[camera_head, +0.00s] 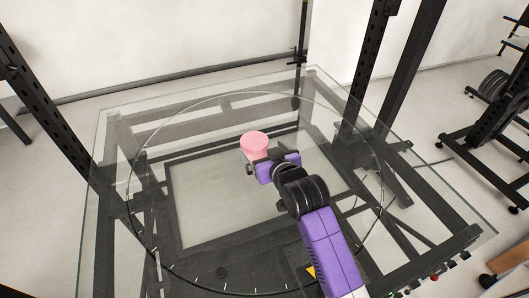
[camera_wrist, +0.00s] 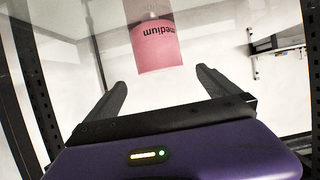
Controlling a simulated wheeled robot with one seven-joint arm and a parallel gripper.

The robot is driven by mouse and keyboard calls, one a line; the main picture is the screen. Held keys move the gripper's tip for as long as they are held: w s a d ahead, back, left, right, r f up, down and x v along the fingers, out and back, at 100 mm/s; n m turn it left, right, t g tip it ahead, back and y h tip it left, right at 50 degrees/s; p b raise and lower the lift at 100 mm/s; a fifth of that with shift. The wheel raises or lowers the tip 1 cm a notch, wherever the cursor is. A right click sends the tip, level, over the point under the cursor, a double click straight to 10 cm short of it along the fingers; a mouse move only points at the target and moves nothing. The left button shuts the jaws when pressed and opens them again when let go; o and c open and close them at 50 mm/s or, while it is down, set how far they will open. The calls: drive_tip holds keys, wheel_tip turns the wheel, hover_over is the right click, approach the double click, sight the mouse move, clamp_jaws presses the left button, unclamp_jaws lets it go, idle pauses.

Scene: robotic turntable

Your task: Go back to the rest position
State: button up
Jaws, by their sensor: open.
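A pink cylinder (camera_head: 254,143) stands on the glass turntable (camera_head: 215,215) in the head view. It also shows in the wrist view (camera_wrist: 157,55), where dark lettering reading "medium" appears upside down. My gripper (camera_head: 257,166) is at the near side of the cylinder in the head view. In the wrist view my gripper's two dark fingers (camera_wrist: 160,82) are spread apart with nothing held between them. The cylinder is beyond and between the fingertips. The gripper body hides a little of the cylinder's lower part in the head view.
Dark metal posts (camera_head: 384,70) rise around the glass table. A rack with weights (camera_head: 492,86) stands at the right. Buttons (camera_head: 434,277) sit along the table's front right edge. The glass left of the cylinder is clear.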

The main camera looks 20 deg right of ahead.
drive_tip(key=shift+s+r, duration=0.2)
drive_tip(key=shift+s, duration=0.2)
